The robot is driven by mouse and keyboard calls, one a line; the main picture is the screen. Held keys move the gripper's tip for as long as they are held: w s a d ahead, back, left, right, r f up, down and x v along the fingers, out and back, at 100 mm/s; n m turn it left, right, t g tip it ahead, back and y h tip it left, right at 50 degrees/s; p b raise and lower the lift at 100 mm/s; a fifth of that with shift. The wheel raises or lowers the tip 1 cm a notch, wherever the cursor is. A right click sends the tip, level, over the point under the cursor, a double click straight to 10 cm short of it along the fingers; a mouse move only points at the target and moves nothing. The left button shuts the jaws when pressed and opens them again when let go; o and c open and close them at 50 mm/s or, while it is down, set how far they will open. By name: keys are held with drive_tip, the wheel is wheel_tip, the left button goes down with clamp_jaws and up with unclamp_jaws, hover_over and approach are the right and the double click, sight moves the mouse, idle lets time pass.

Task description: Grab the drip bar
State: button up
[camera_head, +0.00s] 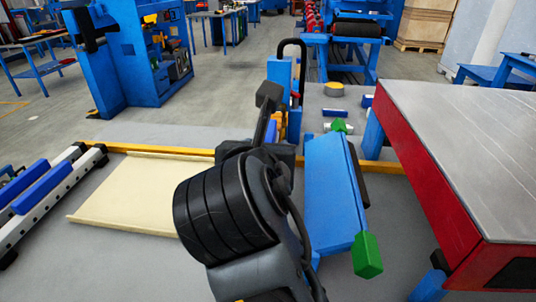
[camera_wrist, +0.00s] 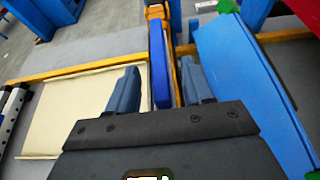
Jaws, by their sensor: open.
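My gripper (camera_wrist: 161,88) is open, its two blue-grey fingers pointing forward in the wrist view. A long narrow blue bar (camera_wrist: 159,60) with orange parts along its side lies in line with the gap between the fingers; it looks like the drip bar, though I cannot be sure. I cannot tell whether it is between the fingers or beyond them, and neither finger clearly touches it. In the head view my black arm and wrist hide most of that area. A blue upright part (camera_head: 279,75) with a black hose (camera_head: 304,60) shows just beyond my wrist.
A blue slab with green ends (camera_head: 330,190) stands close on the right. A red-sided table (camera_head: 450,130) is further right. A cream panel (camera_head: 140,195) lies at left, with an orange rail (camera_head: 140,148) behind it. White rails (camera_head: 50,205) are at far left.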

drive_tip(key=shift+x, duration=1.85)
drive_tip(key=shift+a, duration=0.1)
drive_tip(key=shift+c, duration=0.5)
clamp_jaws()
